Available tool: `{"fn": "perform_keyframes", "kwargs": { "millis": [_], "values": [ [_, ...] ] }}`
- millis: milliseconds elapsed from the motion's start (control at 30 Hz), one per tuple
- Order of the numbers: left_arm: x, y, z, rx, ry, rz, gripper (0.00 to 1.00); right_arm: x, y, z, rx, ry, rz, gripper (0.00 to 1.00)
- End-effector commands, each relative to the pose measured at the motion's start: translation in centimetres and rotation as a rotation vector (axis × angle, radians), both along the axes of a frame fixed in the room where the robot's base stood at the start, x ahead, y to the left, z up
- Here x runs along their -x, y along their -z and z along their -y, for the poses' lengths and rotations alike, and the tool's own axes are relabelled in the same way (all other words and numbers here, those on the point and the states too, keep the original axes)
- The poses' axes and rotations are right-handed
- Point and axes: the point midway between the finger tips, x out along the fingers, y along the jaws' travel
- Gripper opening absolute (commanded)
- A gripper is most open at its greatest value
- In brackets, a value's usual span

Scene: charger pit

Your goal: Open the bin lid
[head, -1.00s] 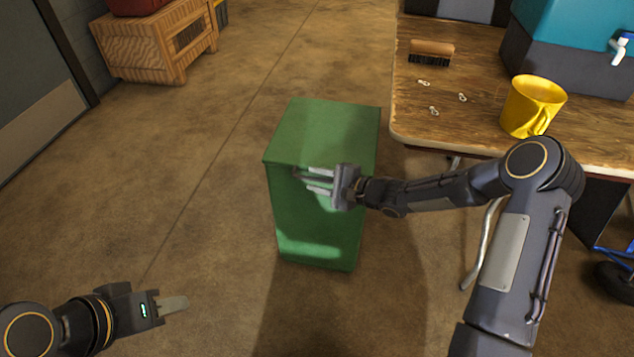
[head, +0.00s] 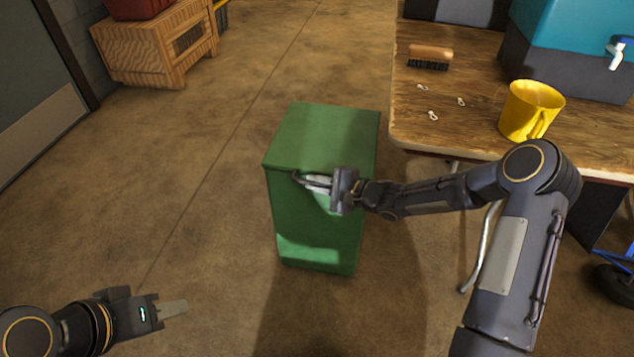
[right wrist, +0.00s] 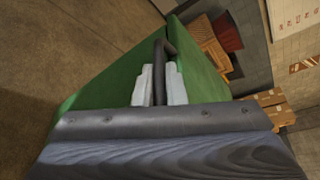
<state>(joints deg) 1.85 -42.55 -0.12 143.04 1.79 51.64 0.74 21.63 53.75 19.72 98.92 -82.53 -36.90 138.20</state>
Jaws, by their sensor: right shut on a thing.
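The green bin (head: 310,235) stands on the floor left of the table, with its flat lid (head: 325,135) down on top. A dark bar handle (head: 300,178) is at the front near the lid's edge; it also shows in the right wrist view (right wrist: 160,62). My right gripper (head: 318,184) is shut on the handle, with its pale fingers on either side of the bar in the right wrist view (right wrist: 160,84). My left gripper (head: 174,308) is at the lower left, over the floor and away from the bin.
A wooden table (head: 440,115) at the right holds a yellow mug (head: 530,110), a brush (head: 430,56), small pale clips and a teal container (head: 580,45). A wooden crate (head: 150,50) stands at the back left. The floor left of the bin is clear.

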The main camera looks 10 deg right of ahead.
Motion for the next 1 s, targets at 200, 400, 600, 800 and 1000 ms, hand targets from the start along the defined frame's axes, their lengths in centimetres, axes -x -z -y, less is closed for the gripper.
{"fn": "perform_keyframes", "kwargs": {
  "millis": [200, 400, 600, 800, 1000],
  "values": [
    [0.0, -4.3, 0.0, 0.000, 0.000, 0.000, 0.36, -0.3, -3.6, 0.1, 0.002, 0.000, 0.004, 0.00],
    [0.0, -8.4, 0.0, 0.000, 0.000, 0.001, 0.36, -0.7, -6.8, 0.3, 0.001, 0.000, 0.004, 0.00],
    [0.0, -11.0, 0.0, 0.000, 0.000, 0.001, 0.36, -1.2, -8.7, 0.4, 0.002, 0.000, 0.004, 0.00],
    [0.0, -10.8, 0.0, 0.000, 0.000, 0.000, 0.36, -1.3, -8.5, 0.4, 0.002, -0.002, 0.004, 0.00],
    [0.0, -10.8, 0.0, 0.000, 0.000, 0.000, 0.36, -1.2, -8.5, 0.4, 0.002, -0.002, 0.004, 0.17]
  ]
}}
